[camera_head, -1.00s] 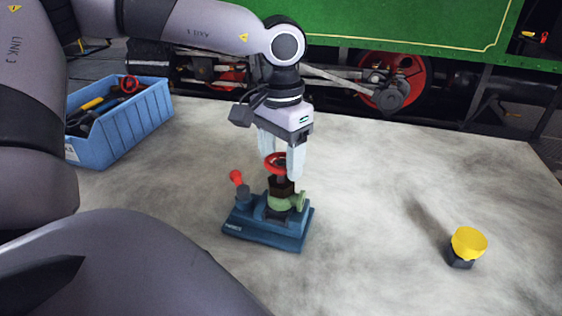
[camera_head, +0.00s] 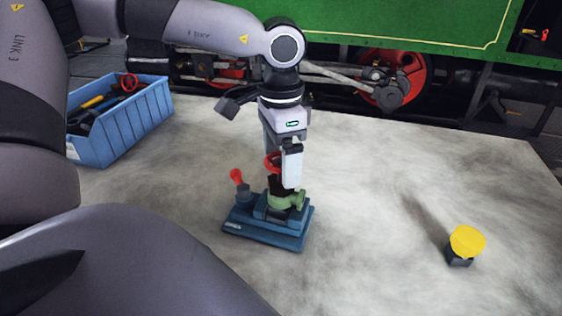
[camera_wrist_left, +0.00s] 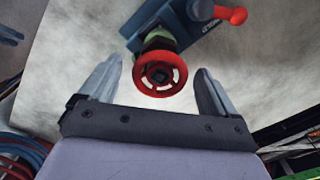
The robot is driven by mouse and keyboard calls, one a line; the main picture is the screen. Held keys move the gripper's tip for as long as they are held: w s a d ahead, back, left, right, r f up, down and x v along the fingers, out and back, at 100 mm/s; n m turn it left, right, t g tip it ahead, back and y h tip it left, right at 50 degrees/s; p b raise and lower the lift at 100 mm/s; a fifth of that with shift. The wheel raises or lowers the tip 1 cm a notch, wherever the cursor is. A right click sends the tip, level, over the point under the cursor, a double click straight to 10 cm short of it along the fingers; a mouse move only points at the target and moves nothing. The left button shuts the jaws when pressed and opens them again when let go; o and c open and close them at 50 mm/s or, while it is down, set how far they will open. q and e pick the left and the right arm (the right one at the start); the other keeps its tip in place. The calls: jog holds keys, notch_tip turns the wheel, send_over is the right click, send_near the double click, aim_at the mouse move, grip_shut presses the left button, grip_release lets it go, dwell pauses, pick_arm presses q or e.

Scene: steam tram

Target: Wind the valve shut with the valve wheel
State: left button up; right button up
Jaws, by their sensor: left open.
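The red valve wheel (camera_head: 271,162) sits on top of the green valve body (camera_head: 284,199), which is fixed on a blue base (camera_head: 266,232) on the table. In the head view my left gripper (camera_head: 285,172) points down at the wheel and its near finger hides part of it. In the left wrist view my left gripper (camera_wrist_left: 155,95) is open, and the valve wheel (camera_wrist_left: 160,73) lies between its fingers with gaps on both sides. A red-knobbed lever (camera_head: 237,178) stands on the base beside the valve. My right gripper is not in view.
A blue crate (camera_head: 128,124) with tools stands at the back left. A yellow-topped dark object (camera_head: 467,241) stands at the right. The pale tabletop (camera_head: 365,215) between is clear. A green steam tram with red wheels (camera_head: 400,80) stands behind.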

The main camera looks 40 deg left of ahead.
pick_arm(q)
jog(key=shift+o, duration=0.2)
jog(key=shift+r, duration=0.1)
jog(key=shift+r+p, duration=1.85)
jog(key=shift+r, duration=0.65)
